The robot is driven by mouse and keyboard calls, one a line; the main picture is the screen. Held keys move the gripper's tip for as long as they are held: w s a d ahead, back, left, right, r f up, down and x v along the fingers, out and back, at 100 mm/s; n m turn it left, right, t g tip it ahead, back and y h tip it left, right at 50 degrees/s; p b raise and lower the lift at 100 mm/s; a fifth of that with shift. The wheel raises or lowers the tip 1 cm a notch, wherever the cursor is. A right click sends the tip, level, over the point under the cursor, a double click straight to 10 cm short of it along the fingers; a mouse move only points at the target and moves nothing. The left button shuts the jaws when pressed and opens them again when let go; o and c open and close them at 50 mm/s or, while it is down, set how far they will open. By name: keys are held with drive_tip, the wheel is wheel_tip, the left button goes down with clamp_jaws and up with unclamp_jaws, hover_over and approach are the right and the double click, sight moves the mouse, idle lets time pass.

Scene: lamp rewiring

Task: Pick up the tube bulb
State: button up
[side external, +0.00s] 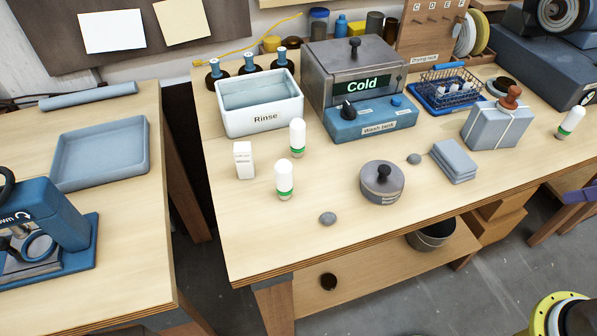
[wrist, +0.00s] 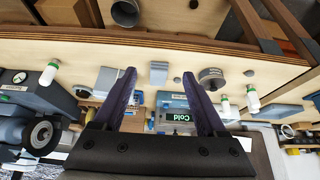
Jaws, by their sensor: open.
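Three white, upright tubes with green bands, which look like tube bulbs, stand on the wooden table. In the side external view, one tube bulb (side external: 284,180) is at the front left, a second tube bulb (side external: 297,138) is just behind it, and a third tube bulb (side external: 571,122) is at the far right. In the wrist view, which is upside down, they show as a tube bulb (wrist: 49,73) at left and two others (wrist: 252,100) (wrist: 225,106) at right. My gripper (wrist: 159,73) is open and empty, with no bulb between its fingers. I cannot make out the gripper in the side external view.
A small white box (side external: 244,160) stands beside the two left bulbs. The Rinse basin (side external: 262,103) and wash tank (side external: 360,85) are behind. A lidded pot (side external: 382,183), grey cloth stack (side external: 454,161), strapped block (side external: 497,124) and pebbles (side external: 327,218) are about. The front left table corner is clear.

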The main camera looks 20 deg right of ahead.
drive_tip(key=w+a+r+m+g+y, duration=0.2)
drive_tip(key=w+a+r+m+y, duration=0.15)
drive_tip(key=a, duration=0.35)
drive_tip(key=w+a+r+m+g+y, duration=0.25)
drive_tip(key=w+a+r+y, duration=0.2)
drive_tip(key=a, duration=0.35)
drive_tip(key=w+a+r+m+g+y, duration=0.25)
drive_tip(key=w+a+m+y, duration=0.2)
drive_tip(key=a, duration=0.25)
drive_tip(key=m+y, duration=0.6)
hover_over(284, 181)
drive_tip(key=w+d, duration=0.2)
drive_tip(key=d, duration=0.3)
wheel_tip(284, 181, down, 16)
drive_tip(key=shift+h, duration=0.25)
wheel_tip(284, 181, down, 7)
drive_tip(key=shift+a+f, duration=0.25)
drive_tip(key=shift+a, duration=0.05)
drive_tip(key=shift+s+a, duration=0.2)
drive_tip(key=shift+a, duration=1.6)
drive_tip(key=shift+s+a, duration=0.15)
drive_tip(key=shift+a, duration=1.6)
